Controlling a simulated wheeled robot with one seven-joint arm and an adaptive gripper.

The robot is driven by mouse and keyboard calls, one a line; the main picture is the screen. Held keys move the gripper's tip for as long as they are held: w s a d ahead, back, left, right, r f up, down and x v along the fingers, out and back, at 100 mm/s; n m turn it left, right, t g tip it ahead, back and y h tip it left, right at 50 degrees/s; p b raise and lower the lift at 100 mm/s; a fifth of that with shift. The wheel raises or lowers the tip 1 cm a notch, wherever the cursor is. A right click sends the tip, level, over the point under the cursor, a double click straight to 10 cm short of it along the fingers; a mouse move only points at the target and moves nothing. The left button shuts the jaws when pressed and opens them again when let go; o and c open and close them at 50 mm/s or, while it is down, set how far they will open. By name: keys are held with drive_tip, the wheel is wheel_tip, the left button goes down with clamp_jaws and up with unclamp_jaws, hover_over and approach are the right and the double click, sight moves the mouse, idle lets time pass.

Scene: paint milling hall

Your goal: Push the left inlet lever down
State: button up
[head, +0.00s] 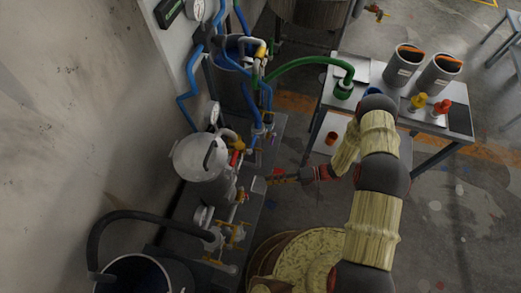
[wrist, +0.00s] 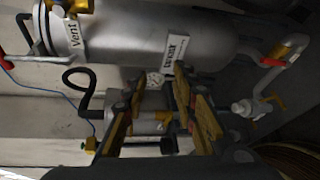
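My gripper (head: 284,179) reaches left toward the valves beside the silver vessel (head: 197,157) in the head view. In the wrist view its two fingers (wrist: 158,75) stand apart with nothing held between them. A red lever (head: 235,158) shows by the vessel in the head view. In the wrist view, a red lever (wrist: 272,62) sits by a yellow fitting at the right end of the silver cylinder (wrist: 205,30). A label (wrist: 173,50) on the cylinder is too blurred to read. I cannot tell which lever is the left inlet lever.
Blue pipes (head: 187,85) and a green hose (head: 303,62) run near the wall. A steel table (head: 460,122) with two grey cans stands at the right. A black hose (head: 130,214) and a drum (head: 132,279) are at lower left. The "Vent" label (wrist: 74,32) hangs by a yellow fitting.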

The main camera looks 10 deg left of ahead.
drive_tip(key=w+f+m+t+y, duration=0.1)
drive_tip(key=w+m+t, duration=0.2)
drive_tip(key=w+m, duration=0.2)
drive_tip(key=m+t+y, duration=0.1)
drive_tip(key=m+t, duration=0.2)
drive_tip(key=m, duration=0.3)
approach(259, 150)
drive_tip(key=a+f, duration=0.2)
drive_tip(key=shift+m, duration=0.9)
drive_tip(key=a, duration=0.2)
drive_tip(key=w+a+b, duration=0.1)
drive_tip(key=a, duration=0.2)
drive_tip(key=a+r, duration=0.1)
drive_tip(key=a, duration=0.2)
drive_tip(key=shift+w, duration=0.25)
drive_tip(key=shift+c, duration=0.5)
clamp_jaws()
